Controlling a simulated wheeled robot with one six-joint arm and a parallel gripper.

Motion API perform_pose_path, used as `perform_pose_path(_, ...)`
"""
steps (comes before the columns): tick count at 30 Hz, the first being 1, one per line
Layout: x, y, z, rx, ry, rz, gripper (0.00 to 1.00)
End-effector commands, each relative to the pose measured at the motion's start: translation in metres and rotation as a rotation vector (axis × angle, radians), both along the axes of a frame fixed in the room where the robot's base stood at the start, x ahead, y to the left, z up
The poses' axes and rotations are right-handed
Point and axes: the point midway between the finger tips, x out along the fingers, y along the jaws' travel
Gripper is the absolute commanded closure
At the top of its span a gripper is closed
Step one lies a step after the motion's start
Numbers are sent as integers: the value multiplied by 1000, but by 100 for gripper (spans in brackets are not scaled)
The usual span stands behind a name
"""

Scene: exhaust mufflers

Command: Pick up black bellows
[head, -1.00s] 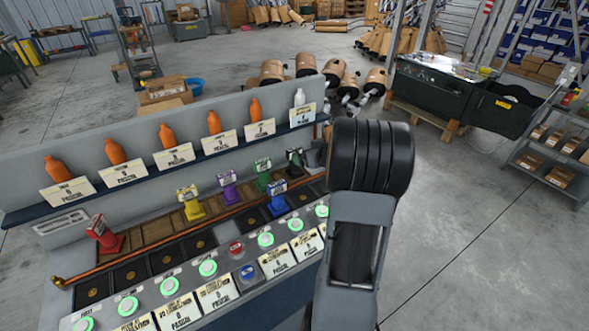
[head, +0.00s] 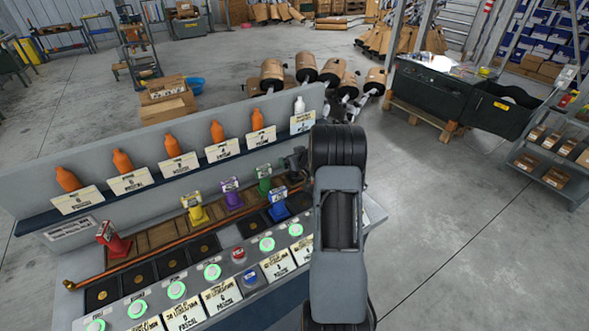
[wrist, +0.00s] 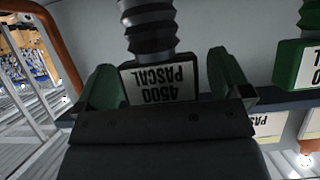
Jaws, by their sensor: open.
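My gripper (wrist: 166,84) is open, with one green finger on each side of the label. Whether either finger touches it I cannot tell. In the head view the black bellows (head: 296,160) is a small dark shape at the right end of the row on the bench, beside my arm. My gripper is hidden behind my arm there.
A green bellows (wrist: 302,62) with its own label stands close to the right in the wrist view. On the bench, blue (head: 279,210), purple (head: 232,198), yellow (head: 197,212) and red (head: 117,245) ones stand to the left. Orange bottles line the shelf behind.

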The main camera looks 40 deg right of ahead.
Motion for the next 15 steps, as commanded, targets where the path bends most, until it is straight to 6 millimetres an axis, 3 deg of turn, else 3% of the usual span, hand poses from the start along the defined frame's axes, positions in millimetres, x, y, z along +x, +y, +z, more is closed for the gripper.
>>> perform_pose_path(5,11,0,-6,0,1,1,4)
perform_pose_path(13,12,0,-7,-1,0,0,4)
perform_pose_path(15,12,0,-7,-1,0,0,11)
